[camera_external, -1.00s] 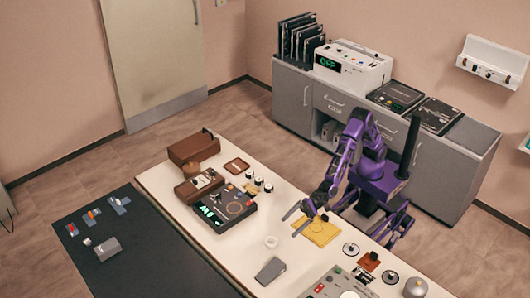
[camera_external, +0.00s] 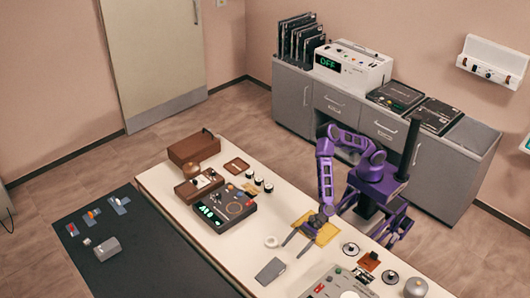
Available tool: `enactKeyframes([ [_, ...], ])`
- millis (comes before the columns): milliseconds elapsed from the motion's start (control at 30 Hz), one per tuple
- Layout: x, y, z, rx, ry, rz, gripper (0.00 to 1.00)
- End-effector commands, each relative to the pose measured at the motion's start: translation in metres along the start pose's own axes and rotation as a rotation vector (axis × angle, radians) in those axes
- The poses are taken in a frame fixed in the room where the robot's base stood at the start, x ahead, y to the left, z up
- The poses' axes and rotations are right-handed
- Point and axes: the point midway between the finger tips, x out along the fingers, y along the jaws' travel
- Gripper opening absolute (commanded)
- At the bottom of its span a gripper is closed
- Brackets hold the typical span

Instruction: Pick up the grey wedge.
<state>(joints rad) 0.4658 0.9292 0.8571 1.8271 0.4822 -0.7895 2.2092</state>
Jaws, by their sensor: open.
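The grey wedge (camera_external: 270,271) lies on the cream table, near its front left edge. My gripper (camera_external: 292,249) is open and empty, with its two fingers spread and pointing down and left. It is above the table, a little up and to the right of the wedge and apart from it. The exact height of the fingertips is hard to tell.
A yellow mat (camera_external: 328,232) lies partly under my gripper. A white ring (camera_external: 271,241) lies left of the fingers. A grey control panel (camera_external: 322,286) stands to the right. Another grey block (camera_external: 107,248) rests on the dark mat (camera_external: 150,262) at the left.

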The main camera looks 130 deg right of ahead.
Motion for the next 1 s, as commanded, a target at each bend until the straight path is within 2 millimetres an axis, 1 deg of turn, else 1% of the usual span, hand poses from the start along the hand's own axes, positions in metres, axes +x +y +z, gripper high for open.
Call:
enactKeyframes([
  [33,0.011,0.001,-0.001,0.001,0.0,0.001,1.0],
  [100,0.025,0.001,-0.001,0.0,0.0,0.0,1.0],
  [200,0.041,0.001,-0.001,0.0,0.0,0.0,1.0],
  [300,0.053,0.001,0.0,-0.002,0.0,0.001,1.0],
  [567,0.068,0.0,-0.001,-0.002,0.0,0.001,1.0],
  [800,0.099,-0.003,-0.002,-0.002,-0.001,0.001,1.0],
  [900,0.108,-0.003,-0.002,-0.003,0.0,0.0,1.0],
  [1000,0.112,-0.003,-0.002,-0.003,-0.001,0.001,1.0],
])
